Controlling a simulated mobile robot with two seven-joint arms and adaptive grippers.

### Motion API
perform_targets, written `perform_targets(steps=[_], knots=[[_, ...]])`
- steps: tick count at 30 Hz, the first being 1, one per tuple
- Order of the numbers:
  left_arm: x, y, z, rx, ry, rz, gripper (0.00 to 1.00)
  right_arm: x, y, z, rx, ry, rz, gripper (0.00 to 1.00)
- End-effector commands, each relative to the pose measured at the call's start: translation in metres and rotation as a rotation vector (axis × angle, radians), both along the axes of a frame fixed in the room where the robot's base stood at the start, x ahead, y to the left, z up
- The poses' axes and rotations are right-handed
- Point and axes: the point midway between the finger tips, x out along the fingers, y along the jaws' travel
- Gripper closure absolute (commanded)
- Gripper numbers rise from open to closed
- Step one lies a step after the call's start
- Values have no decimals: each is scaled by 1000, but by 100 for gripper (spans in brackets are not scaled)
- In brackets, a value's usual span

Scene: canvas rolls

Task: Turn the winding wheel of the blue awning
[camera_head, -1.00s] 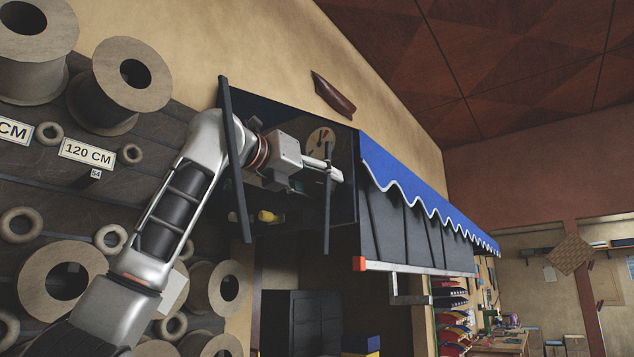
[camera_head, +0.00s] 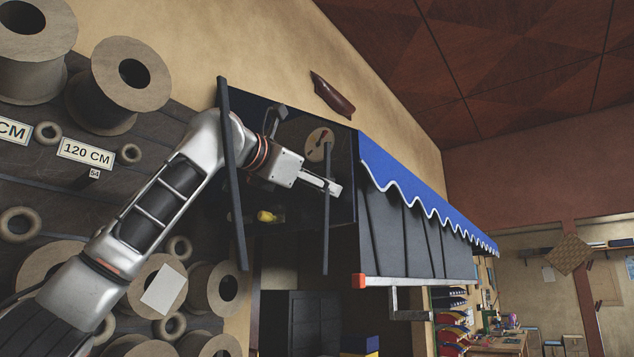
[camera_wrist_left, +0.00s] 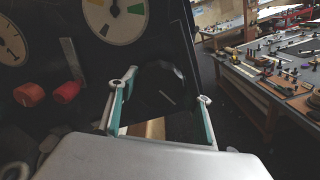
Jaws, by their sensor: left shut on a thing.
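The blue awning (camera_head: 425,190) with a white scalloped edge hangs to the right of a dark open cabinet (camera_head: 290,118). My left gripper (camera_head: 335,188) reaches across the cabinet's front from the left. In the left wrist view its two fingers (camera_wrist_left: 163,94) stand on either side of a dark rounded wheel (camera_wrist_left: 160,82) on the black panel and are shut on it. The wheel is very dark, so its rim is hard to make out. In the head view I cannot make the wheel out. My right gripper is not in view.
A round gauge (camera_head: 319,144) sits above my left gripper. Red knobs (camera_wrist_left: 29,94) sit left of the wheel. Dark upright bars (camera_head: 327,225) flank the cabinet opening. A metal rail (camera_head: 420,283) with an orange end runs under the awning. Wooden spools (camera_head: 130,75) fill the left wall.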

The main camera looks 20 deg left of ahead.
Motion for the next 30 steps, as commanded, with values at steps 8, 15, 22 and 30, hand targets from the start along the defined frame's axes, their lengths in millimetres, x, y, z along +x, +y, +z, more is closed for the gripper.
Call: perform_targets(steps=[8,15,22,30], knots=[[-1,2,3,40,-21,2,73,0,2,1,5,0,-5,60],[-1,1,3,42,-22,1,73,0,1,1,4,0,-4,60],[-1,1,3,42,-21,1,34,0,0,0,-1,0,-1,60],[0,0,1,44,-19,1,34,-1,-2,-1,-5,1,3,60]])
